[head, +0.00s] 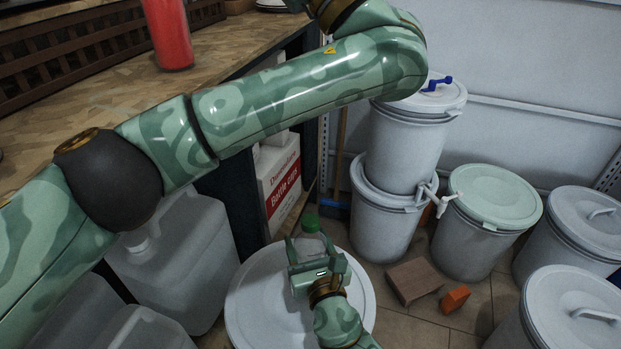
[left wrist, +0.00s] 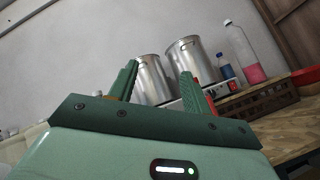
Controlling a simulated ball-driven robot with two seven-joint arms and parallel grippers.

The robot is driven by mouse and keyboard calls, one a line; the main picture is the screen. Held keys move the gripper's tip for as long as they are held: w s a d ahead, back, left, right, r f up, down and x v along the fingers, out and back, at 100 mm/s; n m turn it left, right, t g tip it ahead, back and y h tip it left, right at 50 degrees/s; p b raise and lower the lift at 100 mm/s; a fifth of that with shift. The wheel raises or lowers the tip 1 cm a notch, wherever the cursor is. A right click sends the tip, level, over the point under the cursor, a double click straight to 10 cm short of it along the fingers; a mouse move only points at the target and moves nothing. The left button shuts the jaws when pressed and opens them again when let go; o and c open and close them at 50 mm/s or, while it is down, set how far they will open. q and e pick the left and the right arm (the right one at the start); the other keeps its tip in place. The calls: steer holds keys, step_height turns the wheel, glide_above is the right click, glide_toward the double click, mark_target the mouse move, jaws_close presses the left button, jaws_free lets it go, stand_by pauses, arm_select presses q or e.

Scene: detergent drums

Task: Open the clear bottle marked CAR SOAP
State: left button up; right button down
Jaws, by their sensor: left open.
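A small clear bottle with a green cap (head: 311,222) stands upright on the round white drum lid (head: 245,315) in the head view. No writing on it can be read from here. My right gripper (head: 314,252) has its fingers on both sides of the bottle's body, below the cap, and looks shut on it. Its jaws hide the lower part of the bottle. My left arm crosses the head view, and its gripper is out of that picture at the top. In the left wrist view my left gripper (left wrist: 158,85) is open with nothing between its fingers.
A red cylinder (head: 168,38) stands on the wooden worktop (head: 100,100). Large jugs (head: 185,260) are left of the lid. Stacked white drums (head: 405,145), a brown block (head: 413,280) and an orange block (head: 455,299) are to the right. Steel pots (left wrist: 192,62) show in the left wrist view.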

arm_select(q)
steer(key=w+a+f+m+h, duration=0.1)
steer(key=w+f+m+h, duration=0.25)
steer(key=f, duration=0.35)
steer(key=w+a+f+m+h, duration=0.2)
steer(key=w+f+h, duration=0.25)
steer(key=f, duration=0.25)
steer(key=m+g+h, duration=0.6)
steer(key=g+h, duration=0.7)
steer(key=h, duration=0.1)
glide_above(310, 220)
steer(key=f, duration=2)
steer(key=shift+w+a+f, duration=0.1)
steer(key=shift+w+f, duration=0.05)
steer(key=shift+w, duration=0.15)
steer(key=shift+s+f+g+h, duration=0.2)
steer(key=shift+s+g+h, duration=0.05)
steer(key=shift+g+h, duration=0.05)
step_height(310, 220, down, 8)
steer(key=shift+r, duration=0.25)
steer(key=c, duration=1)
